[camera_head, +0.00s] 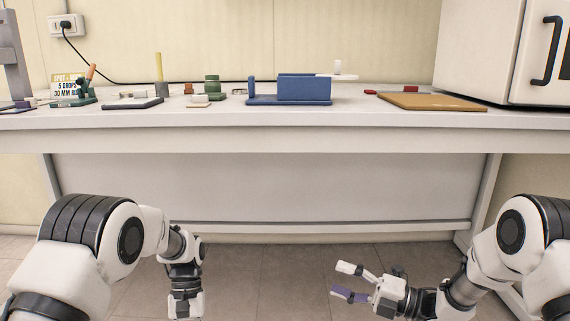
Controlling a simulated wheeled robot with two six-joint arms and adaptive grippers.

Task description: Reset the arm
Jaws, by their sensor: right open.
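My right arm (470,283) comes in from the right, bent low in front of the bench. Its gripper (345,280) is open and empty, with two separated fingers pointing left, one white-tipped and one purple. My left arm (110,245) comes in from the left and bends down at the wrist. The left wrist (185,270) points at the floor, and the left gripper's fingers are cut off by the bottom edge. Both arms are below the tabletop level and touch nothing visible.
The white bench (240,135) spans the view. On it stand a blue holder (303,88), a brown board (430,102), a green part (212,86), a small sign (67,85) and a large white cabinet (480,50). The floor (270,270) between my arms is clear.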

